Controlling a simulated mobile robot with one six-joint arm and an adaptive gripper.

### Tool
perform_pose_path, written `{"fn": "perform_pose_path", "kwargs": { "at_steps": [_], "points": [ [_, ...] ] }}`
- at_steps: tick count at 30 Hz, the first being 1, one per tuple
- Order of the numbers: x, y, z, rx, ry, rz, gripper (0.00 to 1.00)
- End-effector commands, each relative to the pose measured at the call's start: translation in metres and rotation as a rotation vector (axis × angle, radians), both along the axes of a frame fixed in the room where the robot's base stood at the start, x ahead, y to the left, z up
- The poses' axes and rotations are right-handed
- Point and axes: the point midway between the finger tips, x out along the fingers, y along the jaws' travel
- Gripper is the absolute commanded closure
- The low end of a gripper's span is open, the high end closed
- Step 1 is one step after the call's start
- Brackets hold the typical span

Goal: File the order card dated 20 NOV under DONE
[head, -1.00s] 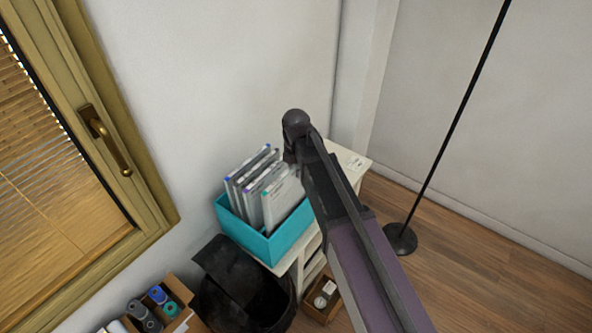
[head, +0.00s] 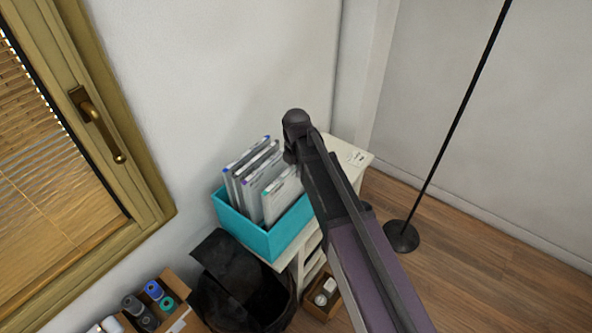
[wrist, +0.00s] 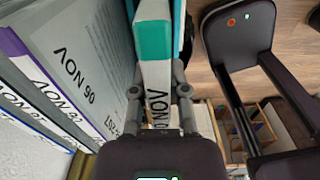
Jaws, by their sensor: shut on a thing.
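My gripper (wrist: 160,95) is shut on a narrow white card (wrist: 158,78) with a teal end, seen in the wrist view. Its black lettering reads "0 NOV", with the first part hidden by my gripper. In the head view my dark arm covers the gripper's tips and the held card. A teal box (head: 272,241) on a white stand holds several upright white cards (head: 258,177) with coloured corners. In the wrist view a grey-white card (wrist: 85,60) with NOV lettering and a purple-edged one stand left of my gripper, close beside it. No DONE label is readable.
The white stand (head: 345,150) has a small paper (head: 357,158) on its top. A black bin (head: 235,285) and a box of spools (head: 150,305) stand below. A black lamp base (head: 401,236) is on the floor at right. The window handle (head: 97,125) is at left.

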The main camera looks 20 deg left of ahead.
Motion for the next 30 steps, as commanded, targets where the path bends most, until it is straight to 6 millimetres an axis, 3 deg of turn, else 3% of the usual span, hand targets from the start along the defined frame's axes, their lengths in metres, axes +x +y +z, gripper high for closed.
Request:
{"fn": "perform_pose_path", "kwargs": {
  "at_steps": [27,28,30],
  "points": [
    [0.0,-0.001,-0.012,0.0,0.0,-0.001,1.0],
    [0.0,-0.001,-0.011,0.0,0.0,-0.001,0.71],
    [0.0,-0.001,-0.011,0.0,0.0,-0.001,0.5]
  ]
}}
